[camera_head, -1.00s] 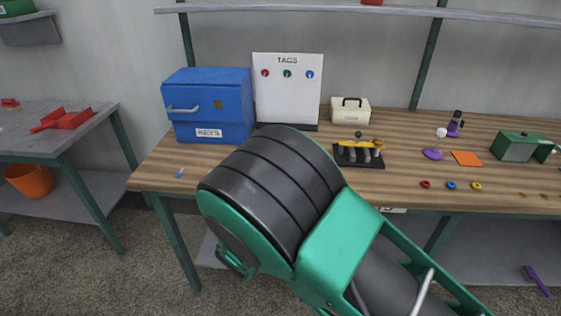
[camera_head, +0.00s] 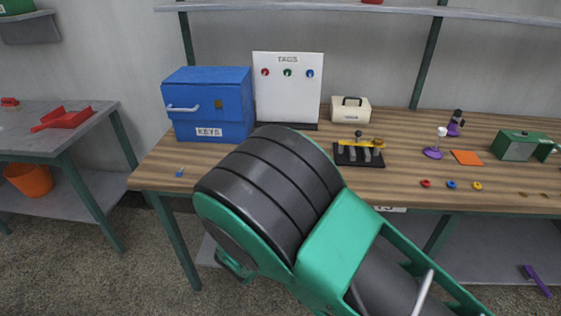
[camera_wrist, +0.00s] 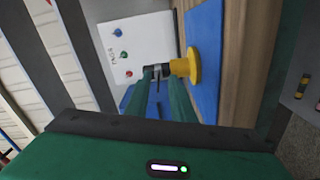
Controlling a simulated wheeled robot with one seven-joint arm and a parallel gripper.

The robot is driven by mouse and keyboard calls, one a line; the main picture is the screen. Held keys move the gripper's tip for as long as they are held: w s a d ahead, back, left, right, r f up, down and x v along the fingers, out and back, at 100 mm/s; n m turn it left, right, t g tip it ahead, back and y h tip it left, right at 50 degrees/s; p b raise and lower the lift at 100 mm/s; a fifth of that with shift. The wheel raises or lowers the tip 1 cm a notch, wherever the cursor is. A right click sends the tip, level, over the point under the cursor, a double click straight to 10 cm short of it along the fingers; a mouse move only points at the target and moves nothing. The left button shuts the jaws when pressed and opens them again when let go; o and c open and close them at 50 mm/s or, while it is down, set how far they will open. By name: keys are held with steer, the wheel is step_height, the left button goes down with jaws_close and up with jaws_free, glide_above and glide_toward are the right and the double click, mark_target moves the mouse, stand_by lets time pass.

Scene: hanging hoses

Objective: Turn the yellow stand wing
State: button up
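In the wrist view a yellow stand (camera_wrist: 193,66) with a round base stands on a blue mat (camera_wrist: 205,28). A dark stem reaches from it to the left, ending in a small grey and black part. The green fingertips of my gripper (camera_wrist: 157,74) are at that end part, one on each side of it. I cannot tell whether they press on it. The wing's shape is mostly hidden by the fingers. In the head view my arm hides this stand and my gripper.
A blue KEYS cabinet (camera_head: 210,105) and a white TAGS board (camera_head: 288,90) stand at the back of the table. A black rack (camera_head: 360,159) with a yellow part, a cream case (camera_head: 350,110), a purple stand (camera_head: 433,153) and an orange mat (camera_head: 466,158) are to the right.

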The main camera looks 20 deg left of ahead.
steer(key=v, duration=0.9)
steer(key=shift+s+d, duration=0.15)
steer(key=shift+s, duration=0.2)
steer(key=shift+s, duration=0.1)
steer(key=shift+n, duration=0.6)
steer(key=x, duration=1)
steer(key=shift+w+a+r, duration=0.1)
steer(key=shift+w+a, duration=0.2)
steer(key=shift+w, duration=0.05)
jaws_close()
